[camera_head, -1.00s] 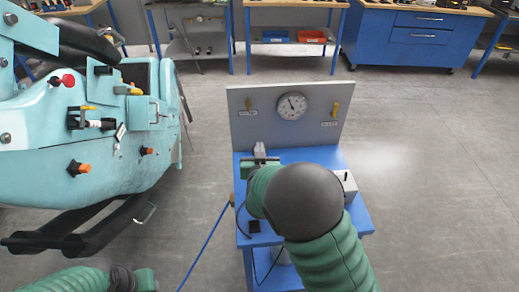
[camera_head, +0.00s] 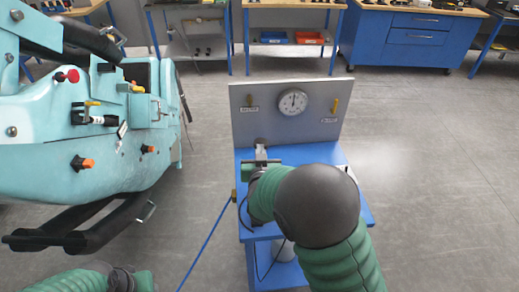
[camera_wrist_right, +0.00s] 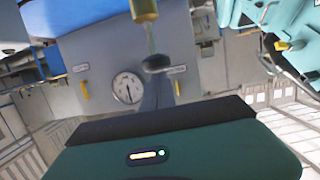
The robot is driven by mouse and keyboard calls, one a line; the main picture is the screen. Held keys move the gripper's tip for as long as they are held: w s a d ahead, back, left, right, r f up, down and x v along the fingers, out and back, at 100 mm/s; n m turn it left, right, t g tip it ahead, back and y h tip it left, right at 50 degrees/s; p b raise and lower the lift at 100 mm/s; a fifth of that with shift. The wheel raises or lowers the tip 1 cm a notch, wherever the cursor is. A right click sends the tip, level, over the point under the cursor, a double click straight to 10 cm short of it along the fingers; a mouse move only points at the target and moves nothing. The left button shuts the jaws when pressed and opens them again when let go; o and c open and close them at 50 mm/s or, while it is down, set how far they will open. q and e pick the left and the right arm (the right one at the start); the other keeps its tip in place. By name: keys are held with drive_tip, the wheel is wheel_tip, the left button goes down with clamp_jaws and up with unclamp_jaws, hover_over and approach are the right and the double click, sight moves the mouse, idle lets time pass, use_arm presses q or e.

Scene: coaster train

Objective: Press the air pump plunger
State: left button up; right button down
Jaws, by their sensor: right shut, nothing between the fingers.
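In the right wrist view, which is upside down, a brass cylinder (camera_wrist_right: 143,10) lines up with a thin rod leading to a dark rounded piece (camera_wrist_right: 157,62). This looks like the air pump and its plunger knob, but I cannot be sure. My right gripper (camera_wrist_right: 157,85) is shut and empty, with its grey fingers at the dark piece; I cannot tell whether they touch. In the head view my right gripper (camera_head: 261,152) is over the left part of the blue bench (camera_head: 316,153). My right arm hides much of the bench top.
A grey panel (camera_head: 322,118) with a round gauge (camera_head: 293,102) and two yellow levers stands behind the bench. A blue hose (camera_head: 206,244) leaves the bench's left side. A turquoise coaster car (camera_head: 50,150) is at left. Floor at right is clear.

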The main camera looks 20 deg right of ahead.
drive_tip(key=shift+v, duration=3)
